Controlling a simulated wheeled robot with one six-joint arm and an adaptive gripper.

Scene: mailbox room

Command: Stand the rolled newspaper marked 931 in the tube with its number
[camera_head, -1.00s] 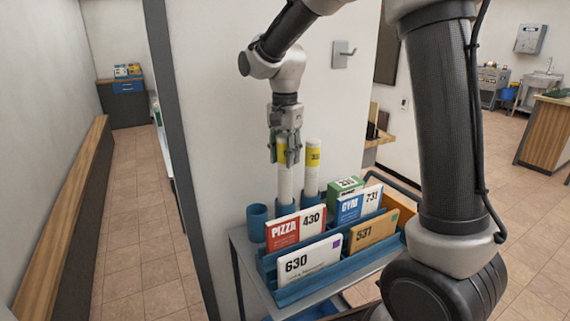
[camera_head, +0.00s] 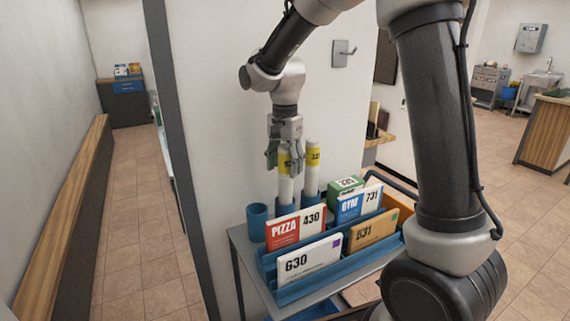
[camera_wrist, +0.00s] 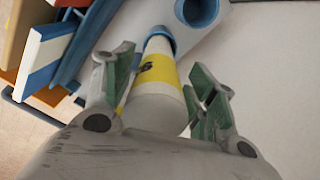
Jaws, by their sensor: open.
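A white rolled newspaper with a yellow band (camera_head: 285,160) stands upright in the middle blue tube (camera_head: 285,209). Its number is only partly visible; in the wrist view the roll (camera_wrist: 157,72) shows one black digit I cannot read surely. My gripper (camera_head: 285,160) is open around its upper end, with one finger on each side; the gripper in the wrist view (camera_wrist: 163,92) shows a gap at the right finger. A second banded roll (camera_head: 313,155) stands in the right tube (camera_head: 309,196); its number is unclear. The left tube (camera_head: 257,223) is empty.
A blue sorter (camera_head: 270,280) in front of the tubes holds mail marked 630, 531, PIZZA 430 and GYM 731, on a grey stand. A green box (camera_head: 346,184) lies behind.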

